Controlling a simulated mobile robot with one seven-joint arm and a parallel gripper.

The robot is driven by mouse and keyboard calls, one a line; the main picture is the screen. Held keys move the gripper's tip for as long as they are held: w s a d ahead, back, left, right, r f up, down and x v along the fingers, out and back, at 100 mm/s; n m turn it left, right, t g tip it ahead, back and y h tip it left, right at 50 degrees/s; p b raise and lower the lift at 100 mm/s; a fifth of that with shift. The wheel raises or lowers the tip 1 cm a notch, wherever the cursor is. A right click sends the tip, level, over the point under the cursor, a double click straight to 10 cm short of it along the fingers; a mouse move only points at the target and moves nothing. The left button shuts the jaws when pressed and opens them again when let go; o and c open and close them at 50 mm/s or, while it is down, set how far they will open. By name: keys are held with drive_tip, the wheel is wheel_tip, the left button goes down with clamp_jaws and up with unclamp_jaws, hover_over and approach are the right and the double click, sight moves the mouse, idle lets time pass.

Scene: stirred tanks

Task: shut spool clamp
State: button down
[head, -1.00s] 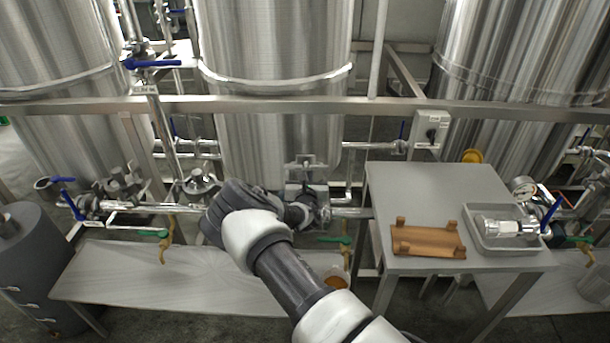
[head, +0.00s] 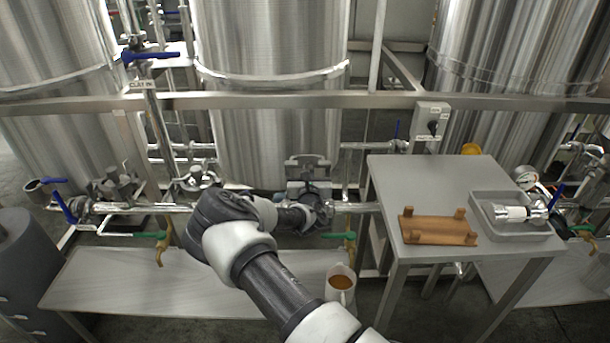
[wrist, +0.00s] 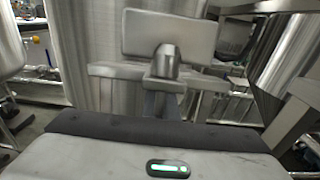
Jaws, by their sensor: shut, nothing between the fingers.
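The clamp (head: 307,168), a grey metal fitting with a flat plate on top, sits on the horizontal pipe in front of the middle tank. In the wrist view, a pale flat plate on a short post above a crossbar (wrist: 165,62) stands just ahead of my gripper and appears to be part of it. My gripper (head: 314,212) is at the pipe, just below and in front of the clamp. It is shut with nothing held. My arm and hand hide part of the pipe, and the fingertips are hard to make out. I cannot tell whether they touch the clamp.
A grey table (head: 437,172) at right holds a wooden cradle (head: 438,230) and a tray (head: 548,234) with a metal spool piece (head: 511,213). A jug of amber liquid (head: 341,286) stands below the pipe. Blue-handled (head: 66,205) and green-handled valves line the pipework. A frame rail (head: 270,101) crosses behind.

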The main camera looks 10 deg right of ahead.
drive_tip(key=s+t+b, duration=0.1)
drive_tip(key=b, duration=0.1)
drive_tip(key=s+r+t+b, duration=0.1)
drive_tip(key=t+b, duration=0.1)
drive_tip(key=b, duration=0.1)
drive_tip(key=shift+a+r+h, duration=0.15)
drive_tip(key=shift+a+h, duration=0.05)
drive_tip(key=shift+h, duration=0.1)
drive_tip(key=shift+r, duration=0.1)
idle(0.3)
